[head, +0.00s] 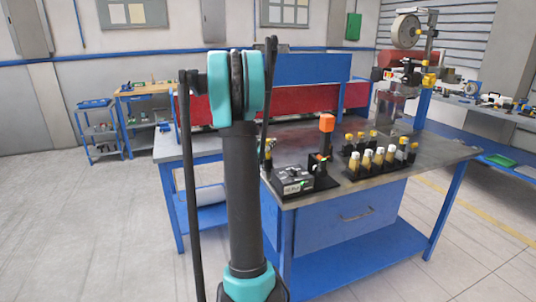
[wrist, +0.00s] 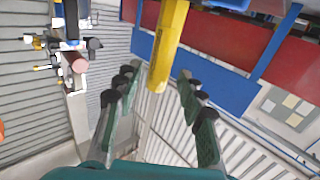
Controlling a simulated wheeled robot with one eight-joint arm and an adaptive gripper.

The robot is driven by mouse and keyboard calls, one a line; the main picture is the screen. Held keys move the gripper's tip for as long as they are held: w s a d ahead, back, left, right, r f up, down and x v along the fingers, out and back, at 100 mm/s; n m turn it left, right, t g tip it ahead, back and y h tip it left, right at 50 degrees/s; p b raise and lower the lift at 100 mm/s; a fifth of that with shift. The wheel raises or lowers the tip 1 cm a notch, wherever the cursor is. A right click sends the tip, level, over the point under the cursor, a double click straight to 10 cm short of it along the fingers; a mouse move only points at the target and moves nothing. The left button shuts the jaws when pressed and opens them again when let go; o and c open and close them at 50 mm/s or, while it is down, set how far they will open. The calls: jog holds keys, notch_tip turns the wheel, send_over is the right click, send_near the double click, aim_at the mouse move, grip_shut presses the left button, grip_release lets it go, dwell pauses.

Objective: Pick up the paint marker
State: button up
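I cannot tell for sure which thing is the paint marker. Several small upright bottle-like pieces with pale or yellow tops (head: 380,156) stand in a dark rack on the workbench (head: 432,152) in the head view; they are too small to tell apart. My gripper (wrist: 160,95) is open in the wrist view, its dark fingers spread wide with nothing gripped. A yellow bar (wrist: 167,45) shows between the fingers; its distance is unclear. The gripper cannot be made out in the head view, where my arm covers the left part of the bench.
A black stand with an orange top (head: 326,123) and a grey device (head: 292,180) sit left of the rack. A post with a reel (head: 406,31) rises at the back right. A red and blue structure (head: 310,68) lies behind the bench. Floor at the left is open.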

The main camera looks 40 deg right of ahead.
jog(key=x, duration=0.4)
jog(key=shift+d, duration=0.4)
jog(key=shift+c, duration=0.3)
grip_shut()
